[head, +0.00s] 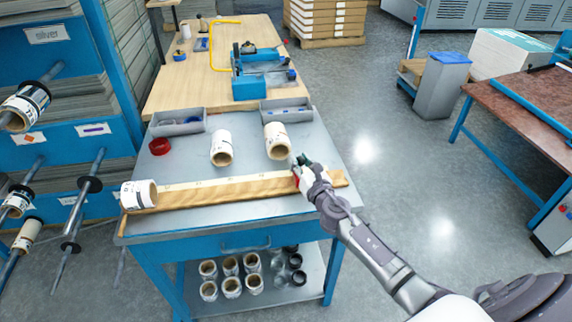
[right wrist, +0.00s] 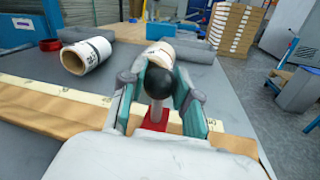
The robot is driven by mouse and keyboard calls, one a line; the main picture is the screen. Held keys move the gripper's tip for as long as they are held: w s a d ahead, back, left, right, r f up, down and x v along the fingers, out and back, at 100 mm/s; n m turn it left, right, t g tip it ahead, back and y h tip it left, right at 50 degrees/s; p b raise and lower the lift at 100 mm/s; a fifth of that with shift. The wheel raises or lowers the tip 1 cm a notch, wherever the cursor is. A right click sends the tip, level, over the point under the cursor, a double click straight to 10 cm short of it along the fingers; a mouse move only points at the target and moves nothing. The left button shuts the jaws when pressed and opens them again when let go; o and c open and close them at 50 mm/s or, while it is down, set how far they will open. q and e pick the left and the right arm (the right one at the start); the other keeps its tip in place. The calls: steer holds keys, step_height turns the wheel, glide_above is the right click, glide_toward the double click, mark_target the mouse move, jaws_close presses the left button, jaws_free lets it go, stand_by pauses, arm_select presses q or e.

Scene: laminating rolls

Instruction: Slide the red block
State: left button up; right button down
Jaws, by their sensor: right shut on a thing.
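The red block (right wrist: 155,118) sits on the wooden rail with a measuring strip (right wrist: 60,93). A grey post with a black ball knob (right wrist: 158,82) rises from it. My right gripper (right wrist: 161,76) is shut on the knob, with a teal finger on each side. In the head view my right gripper (head: 304,168) is near the right end of the wooden rail (head: 225,190), and only a sliver of the red block (head: 296,181) shows beside it. My left gripper is not in view.
A white roll (head: 139,194) lies at the rail's left end. A red ring (head: 159,146) and grey trays (head: 178,122) are farther back. Loaded rods (head: 88,185) stick out at left.

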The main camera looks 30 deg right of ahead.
steer(key=d, duration=0.2)
steer(key=s+d, duration=0.1)
steer(key=d, duration=0.2)
steer(key=s+d+b, duration=0.1)
steer(key=d, duration=0.1)
steer(key=shift+s+d, duration=0.1)
steer(key=shift+d, duration=0.1)
steer(key=c, duration=0.8)
jaws_free()
steer(key=s, duration=0.8)
steer(key=s+a, duration=0.1)
steer(key=s, duration=0.3)
